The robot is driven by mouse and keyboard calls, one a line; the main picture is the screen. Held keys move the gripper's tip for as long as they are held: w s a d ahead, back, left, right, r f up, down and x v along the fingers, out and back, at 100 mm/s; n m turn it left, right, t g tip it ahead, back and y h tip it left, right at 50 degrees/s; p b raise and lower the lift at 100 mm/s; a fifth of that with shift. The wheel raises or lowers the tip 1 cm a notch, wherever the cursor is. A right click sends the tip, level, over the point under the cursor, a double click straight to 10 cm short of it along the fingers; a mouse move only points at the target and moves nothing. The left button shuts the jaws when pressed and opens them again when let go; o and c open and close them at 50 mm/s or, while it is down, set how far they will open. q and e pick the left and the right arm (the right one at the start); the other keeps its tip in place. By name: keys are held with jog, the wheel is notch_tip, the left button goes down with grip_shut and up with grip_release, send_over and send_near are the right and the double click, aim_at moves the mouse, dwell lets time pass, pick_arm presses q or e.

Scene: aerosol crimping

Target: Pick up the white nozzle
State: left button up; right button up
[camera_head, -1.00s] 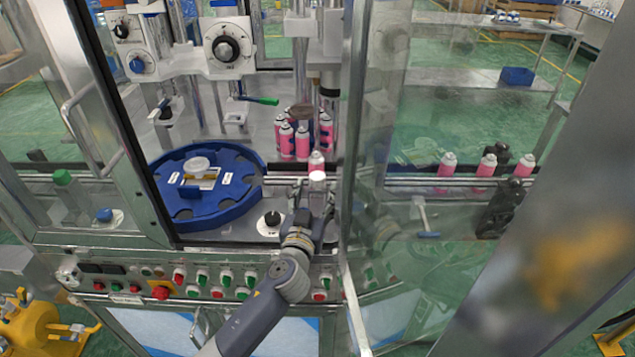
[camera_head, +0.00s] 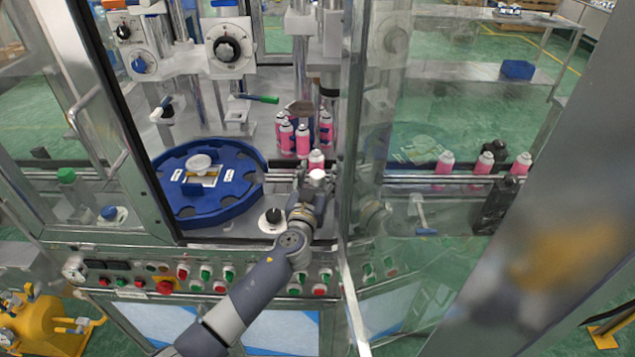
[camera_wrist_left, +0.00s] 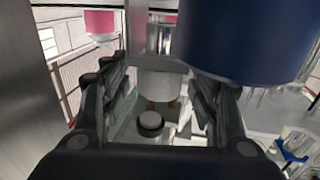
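The white nozzle (camera_head: 317,175) is a small white cylinder in front of the pink cans, at the tip of my left gripper. In the left wrist view the white cylinder (camera_wrist_left: 159,86) stands between the two dark fingers. My left gripper (camera_head: 308,194) reaches in from below, inside the machine's front opening. Its fingers are open in the left wrist view (camera_wrist_left: 157,80), with a gap on each side of the cylinder. The far side of the nozzle is hidden.
A blue rotary plate (camera_head: 235,205) with a white round part (camera_head: 199,161) stands to the left. Several pink cans (camera_head: 302,138) stand close behind. A glass door frame (camera_head: 347,200) is just right of the gripper. A black knob (camera_head: 273,216) sits left of it.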

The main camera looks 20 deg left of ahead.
aim_at(317, 173)
pick_arm(q)
jog(key=c, duration=1.1)
notch_tip(317, 173, up, 10)
jog(key=shift+r+p, duration=0.1)
jog(key=shift+p, duration=0.2)
